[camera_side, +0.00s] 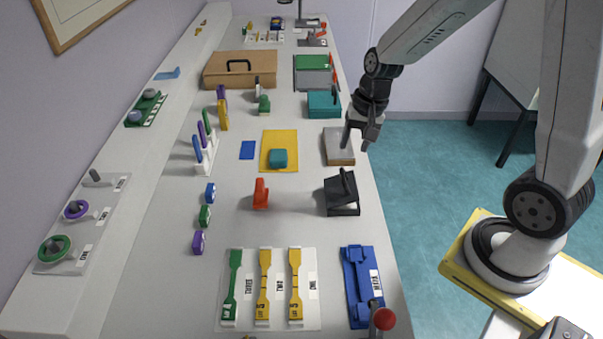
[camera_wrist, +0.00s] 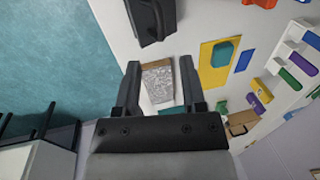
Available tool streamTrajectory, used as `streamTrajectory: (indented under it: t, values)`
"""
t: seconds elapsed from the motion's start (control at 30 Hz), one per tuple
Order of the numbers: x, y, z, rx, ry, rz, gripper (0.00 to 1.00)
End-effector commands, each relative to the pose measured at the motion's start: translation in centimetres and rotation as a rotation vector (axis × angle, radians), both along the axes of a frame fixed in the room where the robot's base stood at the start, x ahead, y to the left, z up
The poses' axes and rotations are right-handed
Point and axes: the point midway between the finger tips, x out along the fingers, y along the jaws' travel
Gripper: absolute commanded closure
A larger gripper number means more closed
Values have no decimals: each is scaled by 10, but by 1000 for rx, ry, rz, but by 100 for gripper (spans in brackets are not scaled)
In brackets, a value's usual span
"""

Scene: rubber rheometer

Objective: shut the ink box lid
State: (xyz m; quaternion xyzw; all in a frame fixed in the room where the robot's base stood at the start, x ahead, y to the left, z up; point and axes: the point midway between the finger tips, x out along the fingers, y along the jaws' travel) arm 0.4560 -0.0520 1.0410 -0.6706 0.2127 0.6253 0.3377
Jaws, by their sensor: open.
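The ink box appears to be the black box (camera_side: 343,209) near the table's right edge in the side view. Its lid (camera_side: 348,186) is raised at a tilt, with a pale strip showing beneath. A black box also shows at the top of the wrist view (camera_wrist: 152,20), partly cut off. My gripper (camera_side: 356,142) is open and empty, above or beside a grey-topped, wood-edged block (camera_side: 339,144), farther along the table than the ink box. In the wrist view, my gripper's two fingers (camera_wrist: 160,64) stand apart with that block (camera_wrist: 158,84) between them in the picture.
A yellow sheet (camera_side: 266,155) bearing a teal block (camera_side: 278,158) lies left of the grey-topped block. A red upright piece (camera_side: 261,193) stands left of the ink box. A teal box (camera_side: 324,105) is farther back. A blue fixture (camera_side: 361,286) lies in front.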

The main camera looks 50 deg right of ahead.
Motion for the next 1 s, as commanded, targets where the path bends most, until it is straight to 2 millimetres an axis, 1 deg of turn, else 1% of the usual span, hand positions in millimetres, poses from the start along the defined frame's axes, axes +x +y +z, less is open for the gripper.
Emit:
streamTrajectory:
  t: [0.07, 0.17, 0.2, 0.23, 0.27, 0.37, 0.47, 0.57, 0.9, 1.0]
  values:
    - [0, 0, 0, 0, 0, 0, 47]
    - [0, 0, 0, -1, -1, 4, 76]
    - [1, 1, 0, -2, 0, 12, 89]
    - [1, 1, 0, -3, 1, 21, 98]
    - [2, 2, 1, -5, 2, 33, 100]
    - [6, 5, 2, -14, 7, 109, 100]
    - [13, 11, 6, -31, 16, 241, 100]
    - [21, 18, 10, -56, 33, 425, 100]
    - [53, 47, 33, -150, 132, 1176, 100]
    - [60, 53, 39, -168, 166, 1350, 100]
